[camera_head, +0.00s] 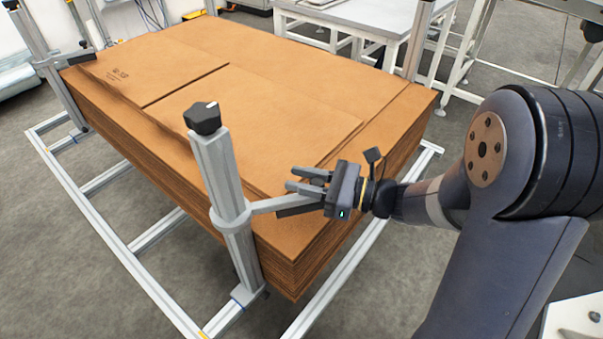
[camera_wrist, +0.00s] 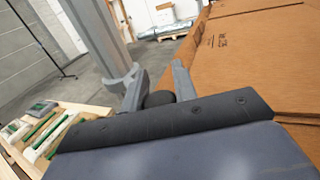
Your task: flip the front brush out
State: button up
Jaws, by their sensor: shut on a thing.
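The front brush (camera_head: 297,208) is a grey bar with a dark strip along its underside. It runs from a collar (camera_head: 230,216) on the near metal post (camera_head: 217,170) to my gripper, over the corner of the cardboard stack. My gripper (camera_head: 300,181) is at the bar's free end, with its fingers pointing left, shut on the brush. In the wrist view, my gripper's fingers (camera_wrist: 160,84) stand on either side of a dark rounded piece (camera_wrist: 158,99), with the post (camera_wrist: 97,35) beyond. The gripper body hides much of the bar's end.
The cardboard stack (camera_head: 290,85) fills the space behind the brush, inside a metal floor frame (camera_head: 110,230). Other posts stand at its far corners. A white table (camera_head: 360,20) is behind. Grey floor (camera_head: 60,270) is clear at the left front.

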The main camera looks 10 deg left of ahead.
grip_shut()
